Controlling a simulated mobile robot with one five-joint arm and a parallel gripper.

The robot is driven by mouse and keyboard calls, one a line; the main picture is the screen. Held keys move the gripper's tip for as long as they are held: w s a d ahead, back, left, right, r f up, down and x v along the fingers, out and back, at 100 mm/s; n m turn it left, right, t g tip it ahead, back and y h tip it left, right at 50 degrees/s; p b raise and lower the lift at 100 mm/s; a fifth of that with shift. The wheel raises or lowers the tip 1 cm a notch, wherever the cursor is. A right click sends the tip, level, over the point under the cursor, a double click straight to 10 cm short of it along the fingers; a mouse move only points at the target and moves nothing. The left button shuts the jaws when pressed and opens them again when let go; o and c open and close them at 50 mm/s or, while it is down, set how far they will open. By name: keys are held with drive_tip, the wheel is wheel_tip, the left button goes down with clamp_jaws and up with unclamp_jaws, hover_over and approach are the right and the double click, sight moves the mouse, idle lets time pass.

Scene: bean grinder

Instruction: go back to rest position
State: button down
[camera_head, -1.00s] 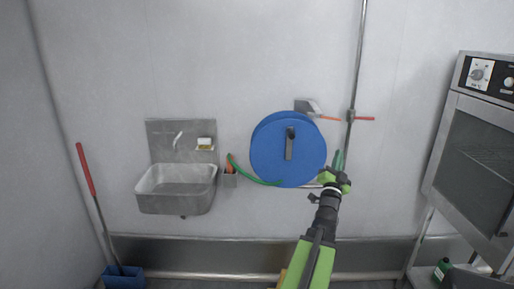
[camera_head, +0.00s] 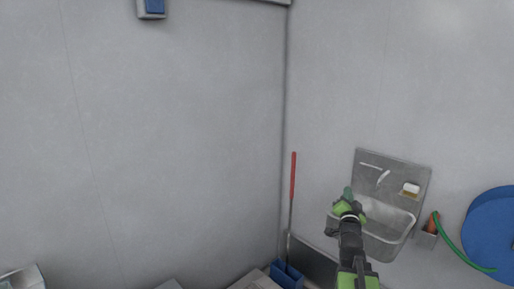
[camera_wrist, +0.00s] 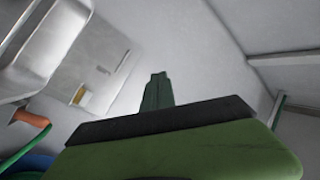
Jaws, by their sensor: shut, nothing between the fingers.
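My gripper (camera_head: 348,194) is in the lower right of the head view, at the end of my green and black arm. It overlaps the left part of the steel sink (camera_head: 385,240) in the picture; how far it is from the sink is hard to tell. In the wrist view my gripper's dark green fingers (camera_wrist: 157,92) are together and hold nothing. The sink (camera_wrist: 45,45) shows at the upper left there, turned at a slant.
A blue hose reel (camera_head: 493,235) with a green hose is at the right edge. A red-handled tool (camera_head: 292,182) stands in a blue bucket (camera_head: 287,276) by the corner. Box-like objects (camera_head: 254,281) line the bottom edge. The left wall is mostly bare.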

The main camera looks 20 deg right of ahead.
drive_tip(key=w+a+f+n+y+p, duration=0.1)
drive_tip(key=w+a+f+n+y, duration=0.15)
drive_tip(key=a, duration=0.45)
drive_tip(key=w+a+f+n+y, duration=0.1)
drive_tip(key=w+a+y, duration=0.1)
drive_tip(key=w+a, duration=0.35)
drive_tip(key=a+f+n+g+y+p, duration=0.1)
drive_tip(key=a+f+n+g+y, duration=0.3)
drive_tip(key=a, duration=0.7)
drive_tip(key=a+f+g+y+p, duration=0.1)
drive_tip(key=a+f, duration=0.4)
drive_tip(key=a, duration=0.6)
drive_tip(key=s+a+f+n+g, duration=0.4)
drive_tip(key=s+a+f+g, duration=0.3)
drive_tip(key=s, duration=0.3)
drive_tip(key=s+f+n+g, duration=0.2)
drive_tip(key=s+f+g, duration=0.2)
drive_tip(key=s, duration=0.7)
drive_tip(key=shift+s+d+g+y, duration=0.2)
drive_tip(key=shift+d+g+y, duration=0.05)
drive_tip(key=shift+g+y, duration=0.2)
